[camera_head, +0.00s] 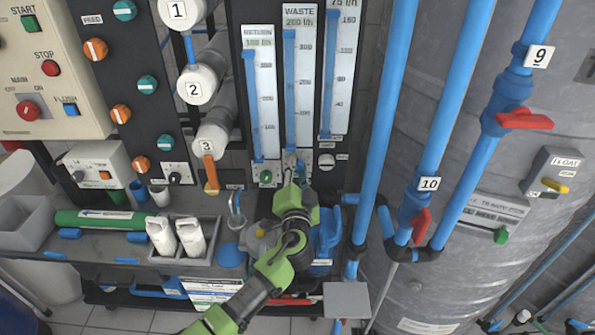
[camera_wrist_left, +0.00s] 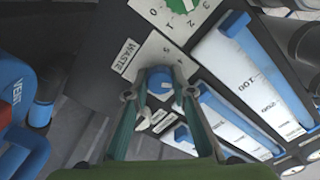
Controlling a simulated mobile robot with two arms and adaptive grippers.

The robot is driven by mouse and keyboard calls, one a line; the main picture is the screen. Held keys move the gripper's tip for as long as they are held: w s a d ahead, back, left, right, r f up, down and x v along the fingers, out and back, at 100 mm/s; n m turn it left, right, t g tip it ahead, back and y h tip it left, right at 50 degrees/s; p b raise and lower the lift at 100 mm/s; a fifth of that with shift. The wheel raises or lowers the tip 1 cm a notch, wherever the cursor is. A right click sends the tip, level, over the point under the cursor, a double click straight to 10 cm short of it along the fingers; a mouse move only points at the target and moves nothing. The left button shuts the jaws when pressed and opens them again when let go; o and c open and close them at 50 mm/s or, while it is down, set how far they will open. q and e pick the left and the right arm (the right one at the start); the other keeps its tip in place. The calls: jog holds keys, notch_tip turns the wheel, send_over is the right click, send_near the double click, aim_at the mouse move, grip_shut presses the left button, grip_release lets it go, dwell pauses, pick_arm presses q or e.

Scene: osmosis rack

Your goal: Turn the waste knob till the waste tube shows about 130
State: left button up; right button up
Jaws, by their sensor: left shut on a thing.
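The waste tube (camera_head: 304,90) is the tall white scale under the WASTE label in the head view. Its blue column reaches close to the top, near or above the 300 mark; the small text under the label is not sharp enough to read surely. My left gripper (camera_head: 290,181) is at the foot of this tube and hides most of the knob there. In the left wrist view, the blue waste knob (camera_wrist_left: 160,82) sits between the two fingertips of my left gripper (camera_wrist_left: 160,95), which is shut on it. A numbered plate (camera_wrist_left: 150,50) and a WASTE tag lie beside the knob.
The return tube (camera_head: 262,100) with its green knob (camera_head: 265,176) stands close on the left. Blue pipes (camera_head: 440,110) with red valve handles and a grey tank (camera_head: 360,200) bound the right side.

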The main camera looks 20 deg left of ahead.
pick_arm(q)
jog(key=m, duration=0.4)
jog(key=shift+m, duration=0.3)
jog(key=m+p, duration=0.1)
jog(key=m, duration=0.3)
jog(key=shift+m, duration=0.9)
jog(key=shift+p, duration=0.3)
jog(key=o, duration=1.1)
jog(key=shift+f, duration=0.1)
jog(key=shift+o, duration=0.2)
jog(key=v, duration=1.2)
